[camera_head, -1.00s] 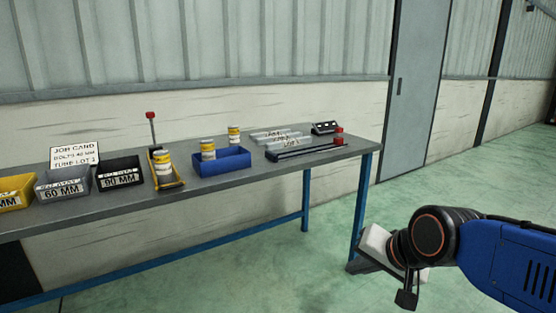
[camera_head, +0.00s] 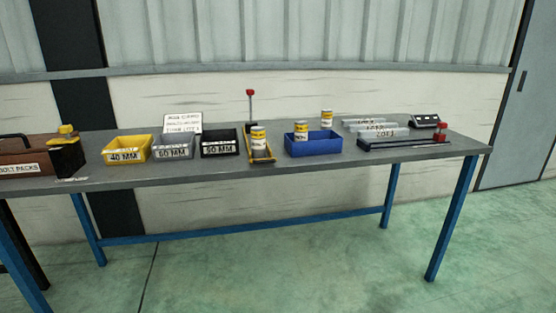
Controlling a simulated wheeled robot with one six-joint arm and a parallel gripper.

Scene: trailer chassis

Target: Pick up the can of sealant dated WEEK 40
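Three similar cans with yellow and white bands stand on the workbench (camera_head: 340,166). One can (camera_head: 259,140) is upright in a narrow yellow holder (camera_head: 262,157). A second can (camera_head: 301,131) shows above the rim of the blue bin (camera_head: 315,147), its lower part hidden by the bin. A third can (camera_head: 327,119) stands behind the blue bin, its base partly hidden. The print on the cans is too small to read, so I cannot tell which is dated WEEK 40. My gripper is not in view.
Yellow 40 MM (camera_head: 127,149), grey 60 MM and black bins stand left of the cans. A job card (camera_head: 183,122) stands behind them. A red-topped post (camera_head: 250,105) rises behind the yellow holder. Clear tubes and a long dark tool (camera_head: 400,146) lie right. The floor in front is clear.

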